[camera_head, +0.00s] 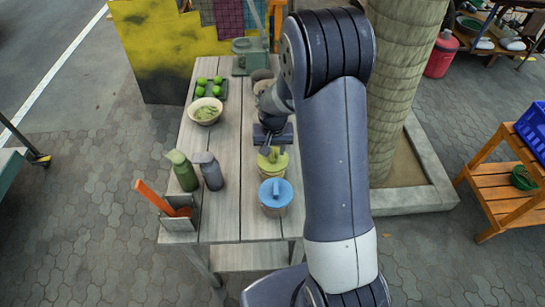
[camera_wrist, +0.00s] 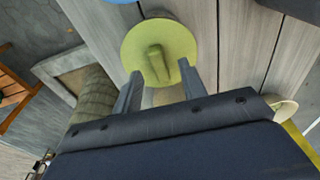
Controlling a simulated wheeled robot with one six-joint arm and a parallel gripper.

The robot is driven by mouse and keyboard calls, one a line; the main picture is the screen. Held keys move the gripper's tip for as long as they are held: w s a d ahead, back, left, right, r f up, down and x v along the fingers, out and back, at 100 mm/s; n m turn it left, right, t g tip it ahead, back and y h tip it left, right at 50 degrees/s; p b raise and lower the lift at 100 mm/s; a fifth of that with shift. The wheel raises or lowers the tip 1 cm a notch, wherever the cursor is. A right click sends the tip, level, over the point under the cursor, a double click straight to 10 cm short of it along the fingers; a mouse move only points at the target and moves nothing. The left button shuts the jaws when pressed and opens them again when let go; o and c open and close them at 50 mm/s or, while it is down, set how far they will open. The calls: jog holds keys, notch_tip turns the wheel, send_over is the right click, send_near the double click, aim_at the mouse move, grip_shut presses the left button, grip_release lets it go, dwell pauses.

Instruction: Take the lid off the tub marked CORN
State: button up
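A tub with a yellow-green lid (camera_head: 272,161) stands on the table (camera_head: 228,225). A tub with a blue lid (camera_head: 276,190) stands nearer to me. No CORN marking is readable on either tub. My gripper (camera_head: 268,150) is at the yellow-green lid, pointing down. In the wrist view, the yellow-green lid (camera_wrist: 140,42) has a raised bar handle (camera_wrist: 156,62). My open gripper fingers (camera_wrist: 159,68) lie on either side of the handle's line, with gaps on both sides. I cannot tell how far above the lid they are. The blue lid (camera_wrist: 118,1) shows at the top edge.
A green bottle (camera_head: 184,172), a grey bottle (camera_head: 210,172) and a holder (camera_head: 183,222) with an orange utensil stand on the left. A bowl (camera_head: 205,111) and a tray of green fruit (camera_head: 215,84) lie farther back. A tree trunk (camera_head: 403,90) rises right of the table.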

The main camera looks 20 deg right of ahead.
jog(key=shift+w+f, duration=0.1)
jog(key=shift+f, duration=0.85)
jog(key=shift+c, duration=0.4)
grip_shut()
